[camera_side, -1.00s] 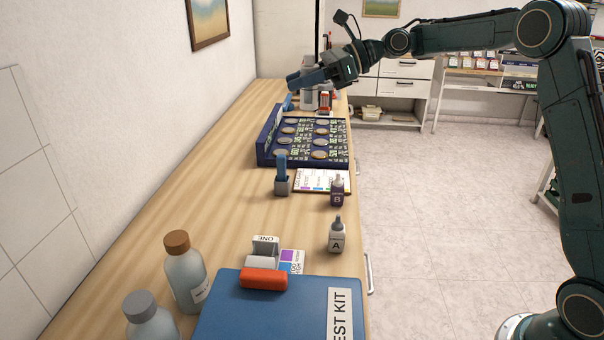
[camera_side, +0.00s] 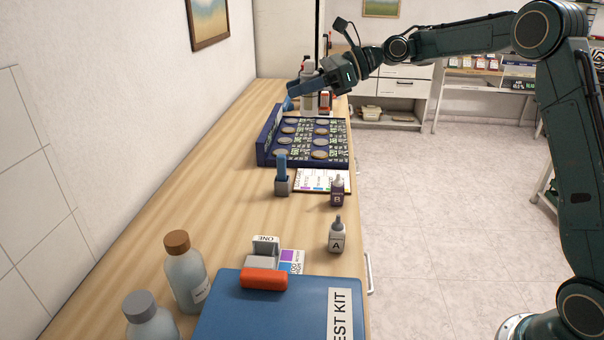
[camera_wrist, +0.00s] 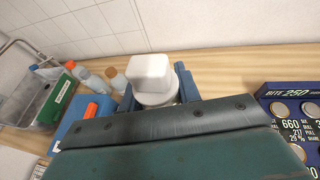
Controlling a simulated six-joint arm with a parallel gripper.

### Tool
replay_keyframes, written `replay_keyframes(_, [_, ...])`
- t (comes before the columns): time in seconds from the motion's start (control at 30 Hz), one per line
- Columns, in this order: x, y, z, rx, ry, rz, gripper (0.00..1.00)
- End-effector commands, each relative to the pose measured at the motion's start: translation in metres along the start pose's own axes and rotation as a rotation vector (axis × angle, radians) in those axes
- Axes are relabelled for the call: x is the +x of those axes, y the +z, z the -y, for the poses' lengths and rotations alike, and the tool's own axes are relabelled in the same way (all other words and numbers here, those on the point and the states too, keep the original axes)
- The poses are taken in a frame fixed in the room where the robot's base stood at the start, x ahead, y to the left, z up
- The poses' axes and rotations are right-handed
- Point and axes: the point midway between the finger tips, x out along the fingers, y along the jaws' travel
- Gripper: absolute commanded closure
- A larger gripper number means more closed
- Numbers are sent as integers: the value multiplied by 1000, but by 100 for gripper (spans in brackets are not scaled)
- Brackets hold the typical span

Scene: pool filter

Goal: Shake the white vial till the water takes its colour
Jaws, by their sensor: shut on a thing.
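My gripper (camera_side: 298,90) is at the far end of the counter, above its surface, beyond the dark blue tray of round discs. In the wrist view my gripper (camera_wrist: 158,90) is shut on the white vial (camera_wrist: 152,72), one blue finger on each side. Its white cap and a pale rim below it show; the rest is hidden behind my gripper body, so the water and its colour cannot be seen. In the side view the vial cannot be made out.
The blue disc tray (camera_side: 262,150) lies on the counter (camera_side: 215,195). Nearer stand a grey holder with a blue piece (camera_side: 283,183), bottle B (camera_side: 337,192), bottle A (camera_side: 337,237), the blue test kit (camera_side: 265,310) and two capped bottles at left. The counter's middle left is clear.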

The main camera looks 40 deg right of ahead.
Motion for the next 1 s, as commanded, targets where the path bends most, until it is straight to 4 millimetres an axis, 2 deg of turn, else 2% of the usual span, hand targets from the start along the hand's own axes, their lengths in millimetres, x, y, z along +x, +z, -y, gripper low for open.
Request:
replay_keyframes(0.03, [-6,15,0,-10,-3,3,90])
replay_keyframes(0.13, [-6,16,0,1,0,-1,90])
replay_keyframes(0.17, [-5,12,0,3,1,-1,90])
replay_keyframes(0.3, [10,-26,0,9,2,-1,90])
replay_keyframes(0.37, [10,-28,0,1,0,1,90])
replay_keyframes(0.43, [7,-19,0,-6,-2,3,90])
replay_keyframes(0.53, [-4,11,0,-11,-3,4,90])
replay_keyframes(0.6, [-7,18,0,-4,-2,0,90])
replay_keyframes(0.67, [-6,15,0,1,0,-1,90])
replay_keyframes(0.8, [8,-23,0,11,3,-2,90])
replay_keyframes(0.83, [10,-27,0,7,1,-1,90])
replay_keyframes(1.0, [10,-26,0,-1,-1,1,90])
